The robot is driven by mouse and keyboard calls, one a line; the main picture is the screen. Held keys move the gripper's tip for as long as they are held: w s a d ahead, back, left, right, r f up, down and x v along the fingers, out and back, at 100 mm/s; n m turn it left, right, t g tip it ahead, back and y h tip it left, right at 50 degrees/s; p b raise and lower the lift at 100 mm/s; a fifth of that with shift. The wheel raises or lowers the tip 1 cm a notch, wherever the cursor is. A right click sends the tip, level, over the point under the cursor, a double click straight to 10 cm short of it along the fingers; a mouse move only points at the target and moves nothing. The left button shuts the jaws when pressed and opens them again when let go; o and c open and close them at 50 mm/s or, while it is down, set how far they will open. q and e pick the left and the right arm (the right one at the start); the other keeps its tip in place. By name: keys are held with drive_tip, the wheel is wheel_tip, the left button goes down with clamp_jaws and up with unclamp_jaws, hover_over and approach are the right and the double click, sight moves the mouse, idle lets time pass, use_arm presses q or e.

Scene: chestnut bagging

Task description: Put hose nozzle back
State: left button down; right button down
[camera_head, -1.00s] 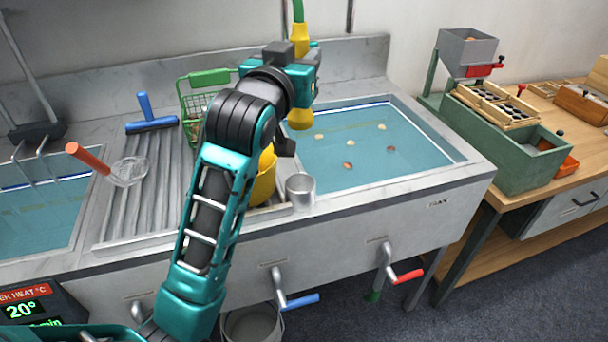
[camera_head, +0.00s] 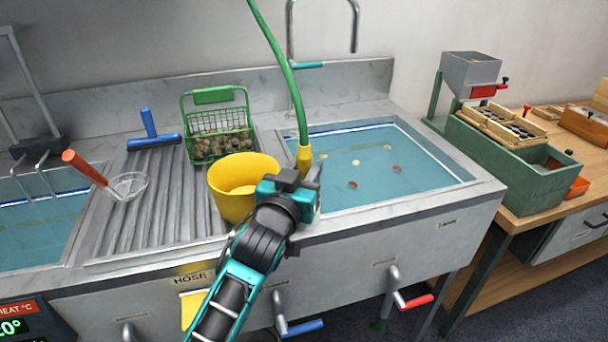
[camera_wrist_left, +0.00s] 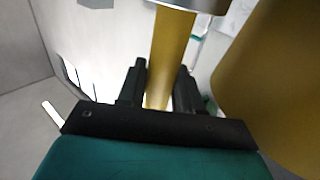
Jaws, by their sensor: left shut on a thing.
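The hose nozzle (camera_head: 304,158) is yellow and hangs upright on the green hose (camera_head: 285,75), at the left edge of the right basin. My left gripper (camera_head: 300,178) is shut on the nozzle, just right of a yellow bucket. In the left wrist view the yellow nozzle (camera_wrist_left: 171,55) runs between the two dark fingers (camera_wrist_left: 162,80). The nozzle's lower end is hidden behind the gripper in the head view. A plate marked HOSE (camera_head: 188,280) is on the sink front, with a yellow holder (camera_head: 190,308) below it, partly covered by my arm. My right gripper is not in view.
The yellow bucket (camera_head: 228,206) stands close left of the gripper. A green basket (camera_head: 219,147) of chestnuts is behind it. A strainer with an orange handle (camera_head: 84,168) lies left. Blue (camera_head: 303,328) and red (camera_head: 418,301) lever handles stick out below the sink front.

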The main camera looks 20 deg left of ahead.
use_arm(q)
drive_tip(key=shift+f, duration=0.15)
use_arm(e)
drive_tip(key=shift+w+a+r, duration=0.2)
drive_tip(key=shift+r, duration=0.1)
use_arm(q)
drive_tip(key=c, duration=1)
unclamp_jaws()
drive_tip(key=shift+f, duration=0.1)
drive_tip(key=shift+c, duration=0.2)
